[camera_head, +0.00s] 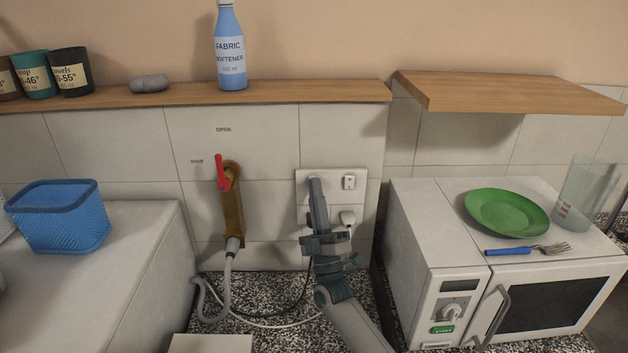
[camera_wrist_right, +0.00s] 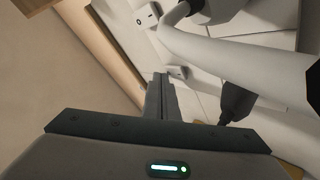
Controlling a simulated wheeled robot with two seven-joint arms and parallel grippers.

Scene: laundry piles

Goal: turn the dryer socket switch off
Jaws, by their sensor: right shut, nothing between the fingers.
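The white double socket plate (camera_head: 331,190) is on the tiled wall in the middle of the head view. One switch (camera_head: 349,182) shows on its right half. A white plug (camera_head: 347,218) with a cable sits below that switch. My right gripper (camera_head: 315,183) is shut and empty, its fingertips in front of the plate's left half and hiding part of it. In the right wrist view, the shut fingers (camera_wrist_right: 161,80) end beside one switch (camera_wrist_right: 177,72); another switch (camera_wrist_right: 147,16) lies farther up. I cannot tell whether the fingertips touch. My left gripper is not in view.
A red-handled valve (camera_head: 223,178) with a hose is left of the socket. A wooden shelf (camera_head: 180,96) above holds a blue softener bottle (camera_head: 230,50). A white microwave (camera_head: 440,265) with a green plate (camera_head: 507,213) stands right. A blue basket (camera_head: 58,222) is left.

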